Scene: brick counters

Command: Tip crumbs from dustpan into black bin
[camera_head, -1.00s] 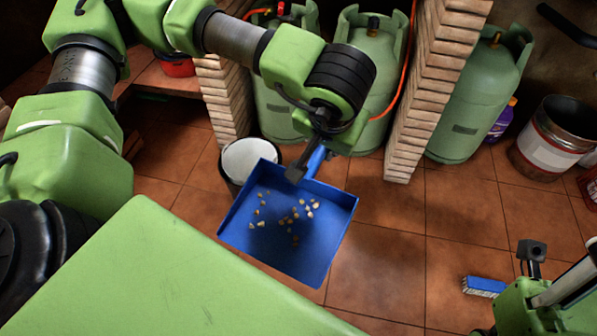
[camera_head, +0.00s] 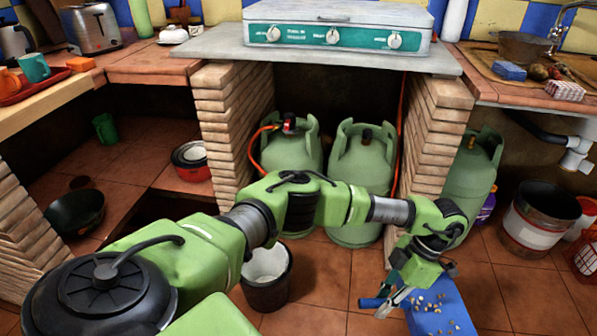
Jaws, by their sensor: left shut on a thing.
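My left gripper (camera_head: 392,303) is shut on the handle of the blue dustpan (camera_head: 455,314), at the lower right of the middle. The handle's end sticks out left of the fingers. Several pale crumbs (camera_head: 430,303) lie on the pan; its near part is cut off by the picture's bottom edge. The black bin (camera_head: 266,294) stands upright on the floor, left of the dustpan and clearly apart from it. Its inside looks whitish. My right gripper is not in view.
Green gas bottles (camera_head: 361,165) stand under the stove (camera_head: 336,30) between brick pillars (camera_head: 232,115). A metal bucket (camera_head: 540,220) stands on the floor at right. Tiled floor (camera_head: 325,275) between bin and dustpan is clear.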

